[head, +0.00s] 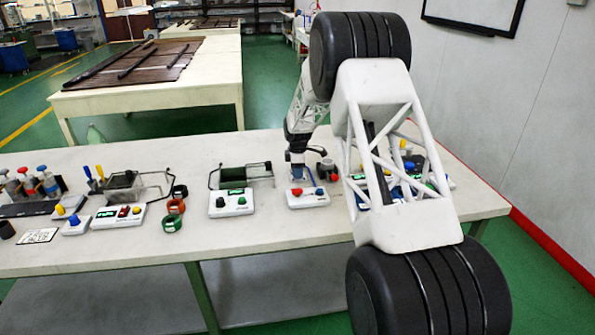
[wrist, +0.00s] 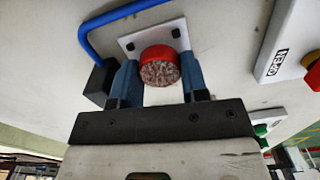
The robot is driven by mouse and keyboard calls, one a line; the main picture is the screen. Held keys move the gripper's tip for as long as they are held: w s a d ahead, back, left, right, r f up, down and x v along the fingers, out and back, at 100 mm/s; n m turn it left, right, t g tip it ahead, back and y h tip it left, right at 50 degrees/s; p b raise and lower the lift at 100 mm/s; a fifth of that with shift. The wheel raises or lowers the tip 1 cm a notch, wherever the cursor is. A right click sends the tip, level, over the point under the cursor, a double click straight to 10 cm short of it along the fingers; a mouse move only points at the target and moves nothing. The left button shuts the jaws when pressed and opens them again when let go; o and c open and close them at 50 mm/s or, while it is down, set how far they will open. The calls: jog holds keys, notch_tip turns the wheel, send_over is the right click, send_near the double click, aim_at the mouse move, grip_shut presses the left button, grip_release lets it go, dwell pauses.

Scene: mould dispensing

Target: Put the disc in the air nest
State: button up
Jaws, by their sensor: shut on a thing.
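My gripper (wrist: 157,74) has two blue fingers in the wrist view, shut on the disc. The disc (wrist: 160,72) is round and red with a grey speckled face. It is over a small white plate (wrist: 133,43) with two dark screws. I cannot tell whether it touches the plate. A blue tube (wrist: 101,22) and a black block (wrist: 98,84) are beside the plate; this looks like the air nest. In the head view my gripper (head: 297,172) points down to the table behind a white control box (head: 307,198). The disc cannot be made out there.
A control box (wrist: 292,36) is close on the right in the wrist view. In the head view, another box (head: 231,203) and a green tray (head: 247,171) stand to the left, with coloured rings (head: 175,206) further left. My large arm links hide the table's right part. The table's front strip is clear.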

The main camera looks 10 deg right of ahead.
jog(key=shift+f, duration=0.15)
jog(key=o, duration=1)
jog(key=shift+r, duration=3.5)
